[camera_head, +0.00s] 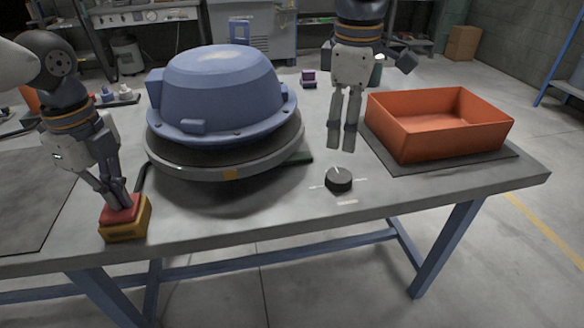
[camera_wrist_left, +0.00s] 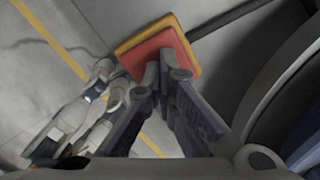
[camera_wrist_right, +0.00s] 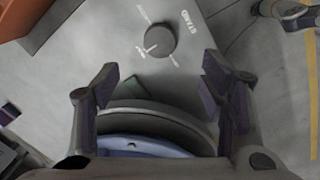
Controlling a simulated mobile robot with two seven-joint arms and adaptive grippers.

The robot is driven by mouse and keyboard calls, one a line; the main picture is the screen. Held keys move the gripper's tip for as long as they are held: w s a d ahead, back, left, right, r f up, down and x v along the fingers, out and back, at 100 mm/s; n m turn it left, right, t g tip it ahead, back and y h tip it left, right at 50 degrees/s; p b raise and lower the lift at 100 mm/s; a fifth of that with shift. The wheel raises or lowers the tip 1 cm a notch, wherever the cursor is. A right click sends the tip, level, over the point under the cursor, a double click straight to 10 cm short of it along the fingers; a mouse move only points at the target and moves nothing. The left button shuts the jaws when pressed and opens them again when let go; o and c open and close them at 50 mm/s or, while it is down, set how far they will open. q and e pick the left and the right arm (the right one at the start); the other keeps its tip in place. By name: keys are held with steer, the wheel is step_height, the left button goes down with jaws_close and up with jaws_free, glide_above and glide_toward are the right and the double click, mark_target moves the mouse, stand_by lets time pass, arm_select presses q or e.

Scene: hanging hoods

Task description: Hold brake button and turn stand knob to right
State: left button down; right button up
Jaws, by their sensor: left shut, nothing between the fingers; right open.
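The brake button has a red top (camera_head: 119,214) on a yellow base (camera_head: 126,231) at the table's front left. My left gripper (camera_head: 117,198) is shut and empty, pointing down with its fingertips at the red top. The left wrist view shows the fingertips over the red top (camera_wrist_left: 145,50), seemingly touching it; whether it is pressed in, I cannot tell. The stand knob (camera_head: 338,180) is a dark round dial with a white pointer line, near the front edge. My right gripper (camera_head: 342,147) is open and empty, pointing down above and behind the knob, apart from it.
A blue hood (camera_head: 220,85) rests on a round grey stand (camera_head: 215,168) between my grippers. An orange bin (camera_head: 430,140) sits on a dark mat at the right. White marks and the word STAND (camera_wrist_right: 189,22) surround the knob. The tabletop around the knob is clear.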

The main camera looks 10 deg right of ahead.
mark_target(341, 176)
steer(key=f, duration=1.2)
steer(key=shift+w+d, duration=0.25)
steer(key=shift+w, duration=0.15)
steer(key=c, duration=1.2)
